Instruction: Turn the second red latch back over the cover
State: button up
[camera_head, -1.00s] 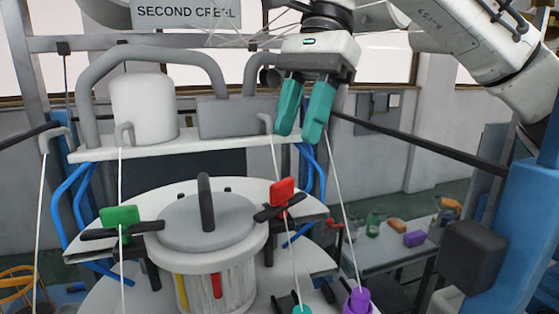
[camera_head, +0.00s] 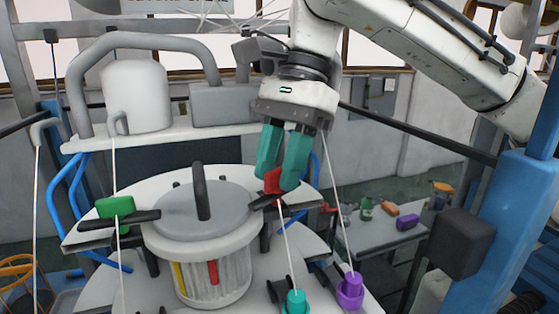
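The red latch (camera_head: 272,181) stands at the right of the round grey cover (camera_head: 177,214), with a dark bar (camera_head: 262,202) under its red tab. The bar's left end is near the cover's edge; whether it overlaps the cover is unclear. My gripper (camera_head: 278,180) points down with its two teal fingers at the red tab, one at its left and one at its right. The fingers stand apart, and their tips partly hide the tab. I cannot see whether they touch it. Only one red latch shows.
A green latch (camera_head: 116,207) with a dark bar sits at the cover's left. A dark handle (camera_head: 201,192) rises from the cover. A white thread runs down to the teal cone (camera_head: 296,302), another to the purple cone (camera_head: 351,288). A grey pipe (camera_head: 145,48) arches behind.

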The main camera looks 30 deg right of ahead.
grip_shut()
jog(key=shift+m, duration=0.3)
jog(key=shift+s+r+m+t, duration=0.1)
jog(key=shift+m+t, duration=0.45)
jog(key=shift+m, duration=0.7)
jog(key=shift+s+m+t, duration=0.1)
jog(key=shift+m+t, duration=0.45)
jog(key=shift+m, duration=0.7)
jog(key=shift+o, duration=0.4)
grip_release()
jog(key=w+b+v, duration=0.1)
jog(key=v, duration=0.9)
jog(key=shift+s+d+r+b, duration=0.25)
jog(key=shift+s+r+b, duration=0.05)
jog(key=shift+s, duration=0.15)
